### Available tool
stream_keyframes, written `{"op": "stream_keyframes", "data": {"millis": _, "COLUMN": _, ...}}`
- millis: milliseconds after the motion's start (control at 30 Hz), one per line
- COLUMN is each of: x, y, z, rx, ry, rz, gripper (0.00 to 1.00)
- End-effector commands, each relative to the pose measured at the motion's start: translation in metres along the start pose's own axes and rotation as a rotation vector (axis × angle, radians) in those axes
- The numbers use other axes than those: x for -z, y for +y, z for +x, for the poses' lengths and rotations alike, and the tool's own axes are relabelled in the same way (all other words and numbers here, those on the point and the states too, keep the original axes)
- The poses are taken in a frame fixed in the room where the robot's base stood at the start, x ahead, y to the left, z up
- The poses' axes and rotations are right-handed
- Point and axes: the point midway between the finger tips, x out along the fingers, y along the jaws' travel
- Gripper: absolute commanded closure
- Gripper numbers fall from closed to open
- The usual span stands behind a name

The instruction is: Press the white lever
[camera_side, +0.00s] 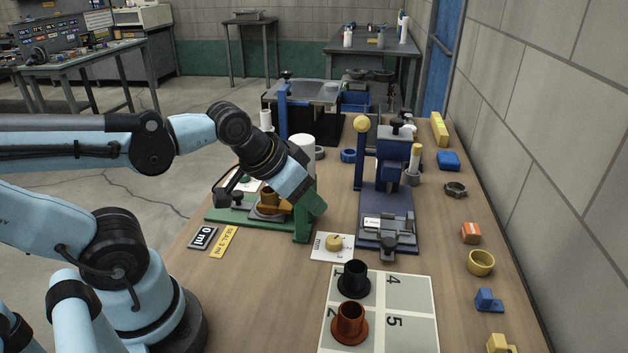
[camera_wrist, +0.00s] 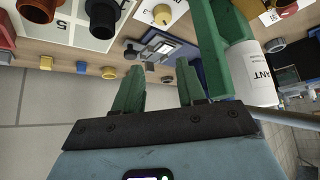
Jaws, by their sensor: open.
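My gripper (camera_side: 314,204) is over the bench, pointing down and right in the side view, in front of the green stand. In the wrist view its two green fingers (camera_wrist: 160,72) are apart with nothing between them. The green stand (camera_side: 225,214) carries a white cylinder (camera_side: 303,146), whose lettered side shows in the wrist view (camera_wrist: 250,75). I cannot surely identify the white lever. A slim white upright piece (camera_side: 265,119) is at the far left, and a pale cream handle (camera_side: 415,157) stands beside the blue press (camera_side: 385,205); neither is touched.
The blue press has a yellow ball knob (camera_side: 361,124). A card with a yellow knob (camera_side: 333,243) lies before it. Black (camera_side: 354,280) and brown (camera_side: 349,322) flanged cups stand on a numbered mat (camera_side: 410,310). Several small blocks and rings line the right side.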

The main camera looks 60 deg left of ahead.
Motion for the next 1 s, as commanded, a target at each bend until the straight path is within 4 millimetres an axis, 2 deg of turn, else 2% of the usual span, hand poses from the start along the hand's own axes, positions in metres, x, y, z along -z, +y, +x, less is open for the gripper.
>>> {"op": "stream_keyframes", "data": {"millis": 33, "x": 0.002, "y": 0.0, "z": -0.002, "rx": 0.0, "ry": 0.0, "rz": 0.0, "gripper": 0.68}}
{"op": "stream_keyframes", "data": {"millis": 233, "x": 0.017, "y": 0.0, "z": -0.024, "rx": 0.0, "ry": 0.0, "rz": 0.0, "gripper": 0.99}}
{"op": "stream_keyframes", "data": {"millis": 267, "x": 0.021, "y": 0.0, "z": -0.03, "rx": 0.0, "ry": 0.0, "rz": 0.0, "gripper": 1.0}}
{"op": "stream_keyframes", "data": {"millis": 567, "x": 0.071, "y": 0.0, "z": -0.099, "rx": 0.0, "ry": 0.0, "rz": 0.0, "gripper": 1.0}}
{"op": "stream_keyframes", "data": {"millis": 1000, "x": 0.159, "y": 0.0, "z": -0.221, "rx": 0.0, "ry": 0.0, "rz": 0.0, "gripper": 1.0}}
